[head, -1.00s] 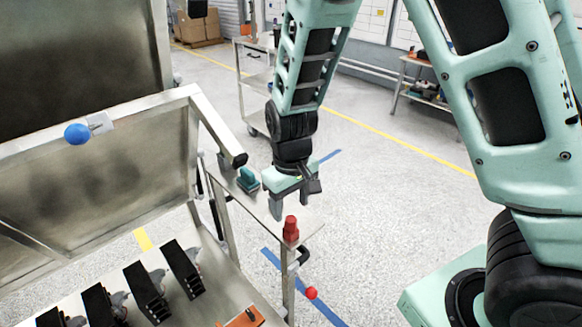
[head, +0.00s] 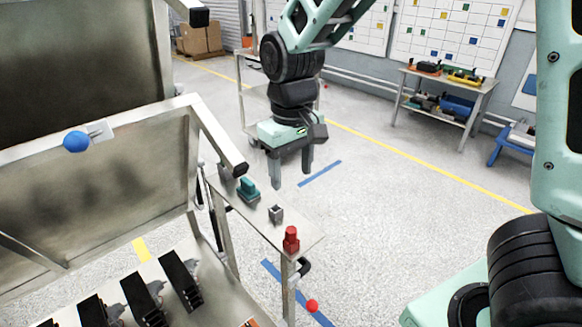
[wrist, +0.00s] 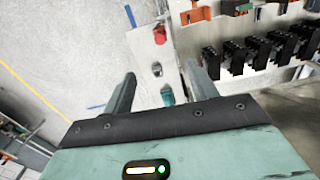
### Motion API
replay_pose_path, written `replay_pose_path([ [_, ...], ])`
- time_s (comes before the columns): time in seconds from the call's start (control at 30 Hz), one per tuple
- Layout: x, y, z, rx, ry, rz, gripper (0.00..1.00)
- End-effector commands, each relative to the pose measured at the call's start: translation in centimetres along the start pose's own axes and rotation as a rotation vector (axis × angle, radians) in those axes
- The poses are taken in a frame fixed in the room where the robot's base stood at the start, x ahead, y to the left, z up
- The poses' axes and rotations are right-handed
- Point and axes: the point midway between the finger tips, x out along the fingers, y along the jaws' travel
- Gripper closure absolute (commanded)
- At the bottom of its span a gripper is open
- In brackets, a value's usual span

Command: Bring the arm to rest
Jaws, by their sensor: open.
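My gripper (head: 291,168) is open and empty. In the head view it hangs in the air with its fingers pointing down, above and behind the narrow metal shelf (head: 228,188) beside the cabinet. In the wrist view my gripper (wrist: 163,95) shows both fingers spread, with nothing between them held. On the shelf stand a teal object (head: 248,189), a small grey block (head: 276,213) and a red object (head: 291,239). The red object also shows in the wrist view (wrist: 159,34).
An open metal cabinet (head: 100,180) with several black breakers (head: 180,280) fills the left. A blue knob (head: 76,141) sits on its panel. A cart (head: 243,95) stands behind my gripper. A workbench (head: 445,88) is at the back right. The floor (head: 390,220) between is clear.

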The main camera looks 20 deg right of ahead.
Motion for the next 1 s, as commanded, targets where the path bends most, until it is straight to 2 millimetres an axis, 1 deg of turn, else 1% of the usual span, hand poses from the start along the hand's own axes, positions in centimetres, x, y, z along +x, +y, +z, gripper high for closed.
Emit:
replay_pose_path([
  [0.23,0.0,0.0,0.0,0.0,0.0,0.0,0.42],
  [0.27,0.1,-0.1,0.1,-0.003,-0.001,-0.003,0.42],
  [0.33,0.5,-1.3,1.1,-0.026,-0.002,-0.021,0.42],
  [0.37,0.8,-2.0,1.7,-0.041,-0.004,-0.031,0.42],
  [0.47,1.6,-4.9,4.7,-0.114,-0.003,-0.067,0.42],
  [0.5,1.9,-6.1,6.3,-0.15,-0.003,-0.079,0.42],
  [0.57,2.4,-7.7,8.6,-0.205,0.001,-0.089,0.42],
  [0.6,2.7,-8.6,10.1,-0.241,0.004,-0.09,0.42],
  [0.63,3.0,-9.1,11.2,-0.265,0.006,-0.09,0.42],
  [0.7,3.5,-10.1,13.5,-0.317,0.013,-0.082,0.42],
  [0.8,4.3,-10.8,16.0,-0.376,0.018,-0.066,0.42],
  [0.9,4.7,-11.1,17.3,-0.408,0.023,-0.053,0.42],
  [1.0,4.8,-11.2,17.8,-0.42,0.024,-0.048,0.42],
])
